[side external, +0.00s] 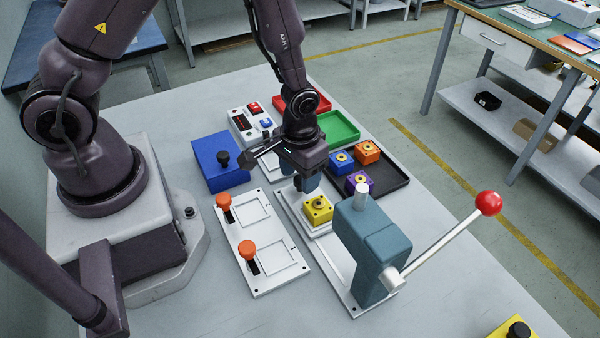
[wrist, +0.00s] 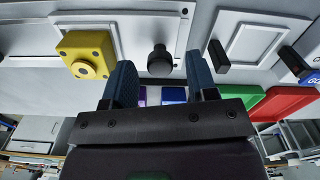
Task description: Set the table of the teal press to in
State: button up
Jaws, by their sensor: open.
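The teal press (side external: 372,245) stands at the front right of the bench, with a red-ball lever (side external: 489,203) pointing up and right. Its pale table (side external: 325,231) carries a yellow block (side external: 318,209) with a round centre. The table and block stick out on the upper-left side of the press body. The block also shows in the wrist view (wrist: 88,52). My gripper (side external: 301,182) is open over the table's far end. In the wrist view a black knob (wrist: 160,60) on the table plate stands between and just beyond my fingertips, seemingly untouched.
A white plate with two orange-knobbed sliders (side external: 265,262) lies left of the press. A blue box (side external: 220,160) and a switch panel (side external: 243,127) are farther back. Red (side external: 292,101) and green (side external: 340,128) trays and a black tray (side external: 395,180) with small blocks sit beyond.

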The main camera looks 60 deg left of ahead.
aim_at(318, 201)
jog(key=shift+f, duration=0.25)
grip_shut()
jog(key=d, duration=0.7)
grip_release()
jog(key=shift+r, duration=0.1)
notch_tip(318, 201, up, 13)
dwell(0.5)
